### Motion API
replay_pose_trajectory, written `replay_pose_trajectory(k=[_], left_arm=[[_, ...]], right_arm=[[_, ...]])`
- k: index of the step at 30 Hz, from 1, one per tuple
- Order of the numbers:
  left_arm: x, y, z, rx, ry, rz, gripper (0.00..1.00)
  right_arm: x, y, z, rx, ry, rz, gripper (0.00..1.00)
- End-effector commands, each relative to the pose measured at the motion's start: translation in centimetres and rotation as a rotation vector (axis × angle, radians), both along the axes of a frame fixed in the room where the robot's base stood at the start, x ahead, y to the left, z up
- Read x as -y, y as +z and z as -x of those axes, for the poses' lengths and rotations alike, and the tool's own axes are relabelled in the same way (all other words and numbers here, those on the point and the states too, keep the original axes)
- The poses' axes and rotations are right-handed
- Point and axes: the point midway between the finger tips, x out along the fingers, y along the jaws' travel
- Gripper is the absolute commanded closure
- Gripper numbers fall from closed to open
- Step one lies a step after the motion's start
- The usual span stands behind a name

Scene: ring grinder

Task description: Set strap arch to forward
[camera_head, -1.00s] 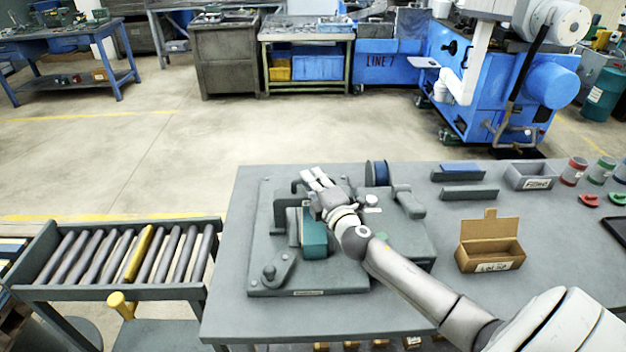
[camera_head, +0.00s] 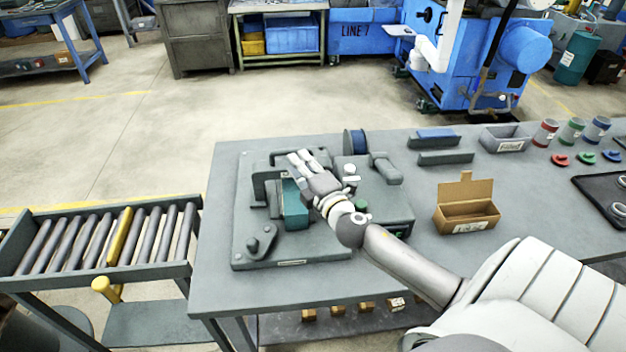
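The ring grinder (camera_head: 246,250) is a grey machine on a flat base on the workbench. It has a teal block (camera_head: 294,212) in its middle and a dark grey arch (camera_head: 262,186) standing behind and left of the block. A lever with a round knob (camera_head: 262,238) lies at the front left of its base. My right gripper (camera_head: 298,158) is over the back of the machine, its light fingers pointing up-left beside the arch; I cannot tell whether they touch it. The gripper and wrist hide part of the arch and block. My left gripper is not in view.
A blue spool (camera_head: 356,142) and a grey handle (camera_head: 386,168) stand at the machine's right. An open cardboard box (camera_head: 466,216), a grey bin (camera_head: 504,139) and coloured cans (camera_head: 572,130) are farther right. A roller conveyor (camera_head: 95,245) stands left of the bench (camera_head: 225,308).

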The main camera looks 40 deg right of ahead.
Motion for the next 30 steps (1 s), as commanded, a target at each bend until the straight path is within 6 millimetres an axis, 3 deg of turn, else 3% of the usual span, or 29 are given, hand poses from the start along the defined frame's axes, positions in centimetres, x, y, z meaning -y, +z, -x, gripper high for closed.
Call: replay_pose_trajectory(k=[6, 12, 30], left_arm=[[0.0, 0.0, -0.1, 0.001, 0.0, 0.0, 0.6], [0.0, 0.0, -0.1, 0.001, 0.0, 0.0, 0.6], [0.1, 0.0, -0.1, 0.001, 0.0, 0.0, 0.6]], right_arm=[[-0.7, -0.1, 3.7, -0.003, 0.001, -0.001, 0.77], [-1.0, -0.1, 5.9, -0.001, 0.001, 0.0, 0.77], [-1.1, 0.0, 6.6, 0.0, 0.001, 0.001, 0.77]])
